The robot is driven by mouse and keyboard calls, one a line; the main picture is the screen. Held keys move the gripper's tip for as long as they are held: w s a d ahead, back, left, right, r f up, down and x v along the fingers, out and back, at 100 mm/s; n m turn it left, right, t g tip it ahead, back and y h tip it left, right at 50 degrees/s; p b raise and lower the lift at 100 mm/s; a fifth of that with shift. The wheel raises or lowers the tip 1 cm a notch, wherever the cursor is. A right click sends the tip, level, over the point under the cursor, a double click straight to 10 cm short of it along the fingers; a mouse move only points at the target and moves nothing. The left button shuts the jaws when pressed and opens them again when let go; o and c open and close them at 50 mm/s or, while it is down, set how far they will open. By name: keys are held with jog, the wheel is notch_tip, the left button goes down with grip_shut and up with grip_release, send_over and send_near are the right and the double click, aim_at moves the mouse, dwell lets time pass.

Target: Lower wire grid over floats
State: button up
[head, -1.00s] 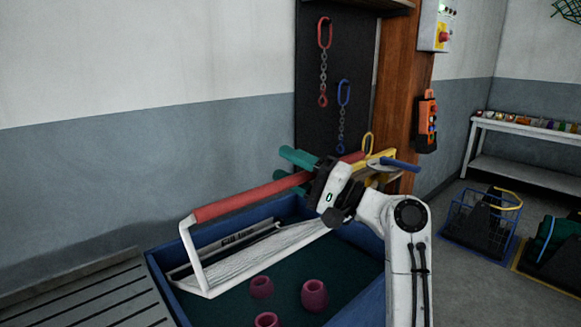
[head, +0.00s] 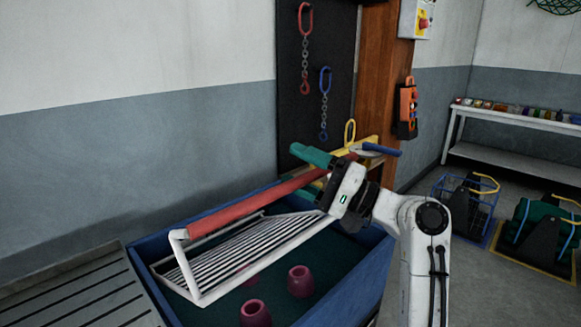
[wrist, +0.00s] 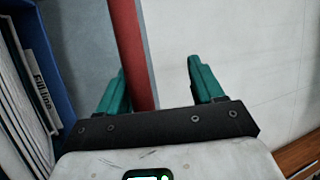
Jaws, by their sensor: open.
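The white wire grid (head: 240,248) has a long red handle bar (head: 250,203) above it. It hangs tilted over the blue tub (head: 140,262), reaching inside its rim. One maroon float (head: 248,273) shows partly through the grid's wires. Two more floats, one at the right (head: 300,281) and one nearer (head: 255,313), lie clear of the grid's front edge. My gripper (head: 320,162) is at the bar's far right end. In the wrist view its open teal fingers (wrist: 158,70) straddle the red bar (wrist: 130,45), which is near the left finger.
A slatted grey bench (head: 85,290) adjoins the tub at left. Behind my gripper are a yellow bracket with a blue handle (head: 380,149) and a wooden post (head: 375,80). Red and blue chains (head: 325,100) hang on a dark board. Crates (head: 465,205) stand on the floor at right.

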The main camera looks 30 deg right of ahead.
jog(key=v, duration=0.6)
jog(key=shift+s+d+r+b, duration=0.25)
jog(key=shift+d+r+b, duration=0.05)
jog(key=shift+d+b, duration=0.15)
jog(key=shift+w+a+f, duration=0.1)
jog(key=shift+a+f, duration=0.05)
jog(key=shift+a, duration=0.1)
